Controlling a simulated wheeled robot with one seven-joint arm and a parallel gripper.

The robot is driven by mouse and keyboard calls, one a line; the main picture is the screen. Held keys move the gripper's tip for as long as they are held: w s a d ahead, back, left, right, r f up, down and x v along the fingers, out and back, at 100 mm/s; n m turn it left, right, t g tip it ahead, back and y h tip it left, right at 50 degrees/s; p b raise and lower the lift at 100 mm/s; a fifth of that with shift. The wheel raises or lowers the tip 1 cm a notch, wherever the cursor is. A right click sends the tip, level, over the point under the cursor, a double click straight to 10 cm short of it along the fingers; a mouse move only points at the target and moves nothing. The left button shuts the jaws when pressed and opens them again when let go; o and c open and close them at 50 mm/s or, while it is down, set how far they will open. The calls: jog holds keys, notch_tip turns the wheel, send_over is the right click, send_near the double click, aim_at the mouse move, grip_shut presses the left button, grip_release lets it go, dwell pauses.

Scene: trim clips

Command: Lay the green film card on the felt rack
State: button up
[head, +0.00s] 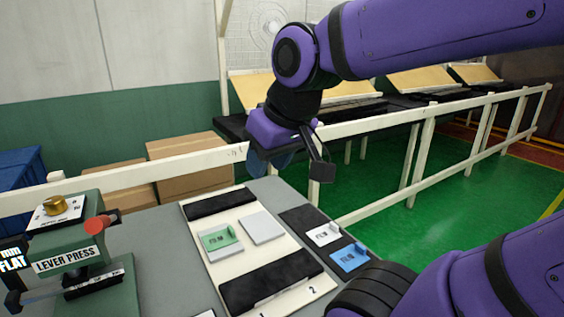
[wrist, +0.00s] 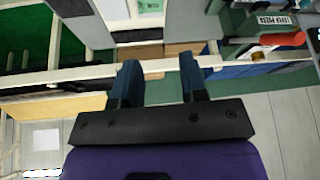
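The green film card (head: 222,239) lies flat on the left light pad of a cream board (head: 203,212) on the grey table; it has a small raised tab. A piece of green also shows at the top edge in the wrist view (wrist: 150,5). A dark mat, which looks like the felt rack (head: 299,216), lies to the right of the board and bears a white film card (head: 323,234) and a blue film card (head: 350,257). My gripper (head: 270,162) is raised beyond the table's far edge, away from the cards. In the wrist view its blue fingers (wrist: 160,75) are apart and empty.
The right pad (head: 262,227) of the board is bare. Black strips (head: 270,280) cross the board front and back. A green lever press (head: 75,255) with a red knob stands at left. A white railing (head: 370,124) and cardboard boxes (head: 190,150) are behind the table.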

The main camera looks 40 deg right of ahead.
jog(key=shift+s+r, duration=0.15)
jog(key=shift+s, duration=0.7)
jog(key=shift+s+r, duration=0.15)
jog(key=shift+s, duration=0.65)
